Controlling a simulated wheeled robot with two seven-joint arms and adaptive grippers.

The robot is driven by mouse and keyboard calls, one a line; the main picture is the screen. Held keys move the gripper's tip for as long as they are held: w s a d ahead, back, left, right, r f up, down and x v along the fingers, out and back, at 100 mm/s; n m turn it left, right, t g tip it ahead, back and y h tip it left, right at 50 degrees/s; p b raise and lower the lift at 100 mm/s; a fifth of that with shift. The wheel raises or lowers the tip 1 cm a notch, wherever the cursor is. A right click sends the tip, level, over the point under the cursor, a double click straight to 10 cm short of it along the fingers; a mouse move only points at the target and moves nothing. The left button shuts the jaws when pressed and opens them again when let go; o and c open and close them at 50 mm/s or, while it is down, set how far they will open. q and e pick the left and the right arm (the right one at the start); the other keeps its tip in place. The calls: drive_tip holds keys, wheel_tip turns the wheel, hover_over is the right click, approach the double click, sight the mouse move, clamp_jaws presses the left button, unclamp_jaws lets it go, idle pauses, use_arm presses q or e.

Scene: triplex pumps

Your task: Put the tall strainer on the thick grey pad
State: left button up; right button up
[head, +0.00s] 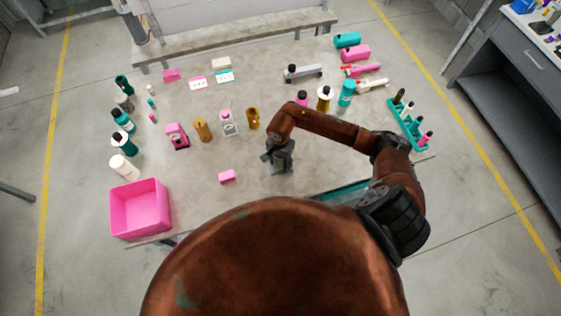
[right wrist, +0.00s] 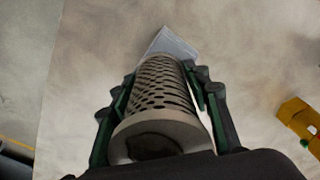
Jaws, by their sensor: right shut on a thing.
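The tall strainer (right wrist: 160,95) is a grey perforated cylinder with a pale end ring, between the fingers of my right gripper (right wrist: 161,95) in the right wrist view. The right gripper is shut on it. In the head view the right gripper (head: 280,160) points down over the middle of the table, and it largely hides the strainer. A light grey flat piece, likely the thick grey pad (right wrist: 173,43), shows just beyond the strainer's far end. I cannot tell whether the two touch. My left gripper is not in view.
A pink block (head: 227,176) lies left of the right gripper, and an ochre part (head: 252,118) stands behind it. A pink bin (head: 140,209) is at the front left. A teal rack (head: 408,125) is at the right. Several bottles line the left side.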

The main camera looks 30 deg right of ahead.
sight(281, 159)
drive_tip(key=shift+f, duration=0.2)
drive_tip(key=o, duration=1.2)
drive_tip(key=shift+r, duration=0.1)
drive_tip(key=shift+r, duration=0.35)
wheel_tip(281, 159, up, 12)
drive_tip(key=shift+f+b, duration=0.2)
drive_tip(key=shift+b, duration=0.85)
